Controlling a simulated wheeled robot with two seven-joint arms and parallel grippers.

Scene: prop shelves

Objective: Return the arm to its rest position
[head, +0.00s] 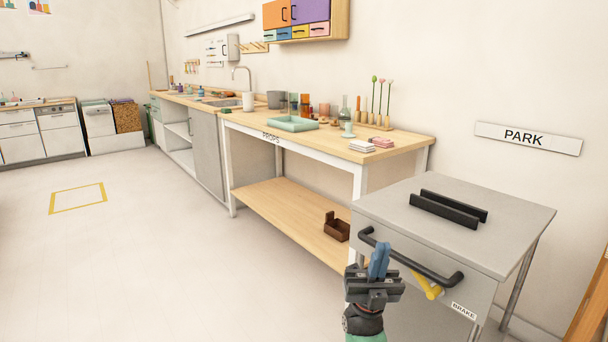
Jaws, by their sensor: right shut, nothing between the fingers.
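My right gripper (379,262) shows at the lower right with blue fingertips pointing up. Its fingers are together with nothing between them. It is in front of the grey cart (400,205), near the black bar handle (410,257) on the cart's front. Whether it touches the handle I cannot tell. A yellow lever (427,286) sits below the handle, beside a label reading BRAKE (464,311). My left gripper is out of view.
The cart top carries two black rails (445,210). A PARK sign (527,138) hangs on the wall behind. The PROPS table (400,143) holds a green tray (292,124) and several small items; a brown box (336,227) is on its lower shelf. Open floor lies left, with a yellow outline (77,213).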

